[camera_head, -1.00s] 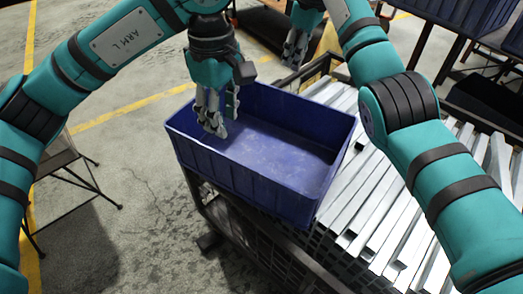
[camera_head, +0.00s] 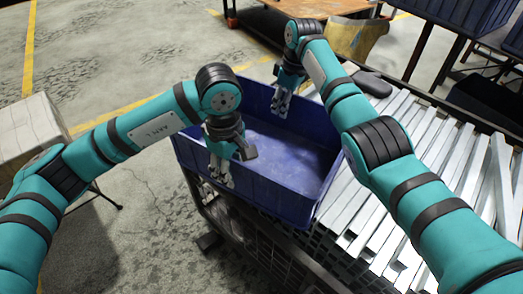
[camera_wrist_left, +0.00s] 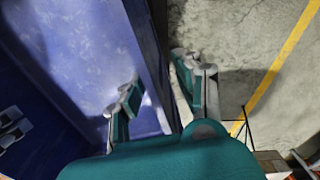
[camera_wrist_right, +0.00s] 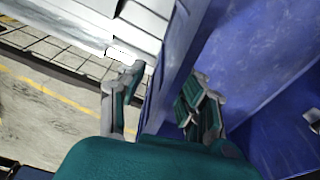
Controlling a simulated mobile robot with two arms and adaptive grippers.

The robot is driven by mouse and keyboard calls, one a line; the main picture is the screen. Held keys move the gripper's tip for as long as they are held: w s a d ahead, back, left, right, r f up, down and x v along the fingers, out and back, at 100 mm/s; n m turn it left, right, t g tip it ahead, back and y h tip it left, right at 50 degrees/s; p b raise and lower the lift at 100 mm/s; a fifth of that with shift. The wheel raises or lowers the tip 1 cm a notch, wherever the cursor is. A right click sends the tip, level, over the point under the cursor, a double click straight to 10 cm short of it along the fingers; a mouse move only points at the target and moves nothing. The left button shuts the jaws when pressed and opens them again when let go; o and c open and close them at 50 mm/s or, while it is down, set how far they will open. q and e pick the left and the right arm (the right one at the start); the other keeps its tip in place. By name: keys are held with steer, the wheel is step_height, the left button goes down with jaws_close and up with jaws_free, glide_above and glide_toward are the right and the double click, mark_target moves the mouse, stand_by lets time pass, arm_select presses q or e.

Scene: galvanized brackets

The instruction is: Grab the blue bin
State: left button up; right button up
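The blue bin (camera_head: 275,201) is an open rectangular box, empty where I can see inside, standing at the left end of a pile of metal brackets. My left gripper (camera_head: 221,178) is at its near left wall. In the left wrist view the open fingers (camera_wrist_left: 158,95) straddle the bin's wall (camera_wrist_left: 142,45), one inside and one outside. My right gripper (camera_head: 282,102) is at the far wall. In the right wrist view its open fingers (camera_wrist_right: 160,105) also straddle a wall (camera_wrist_right: 181,70) of the bin. I see gaps between fingers and wall.
Galvanized brackets (camera_head: 385,215) lie right of the bin, on a dark metal rack (camera_head: 262,250). A light box (camera_head: 30,127) stands on a folding seat at left. An orange-edged table (camera_head: 310,7) and more blue bins (camera_head: 470,12) are behind. The floor at left is mostly clear.

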steer(key=shift+f, duration=0.1)
arm_select(q)
jaws_close()
arm_select(e)
jaws_close()
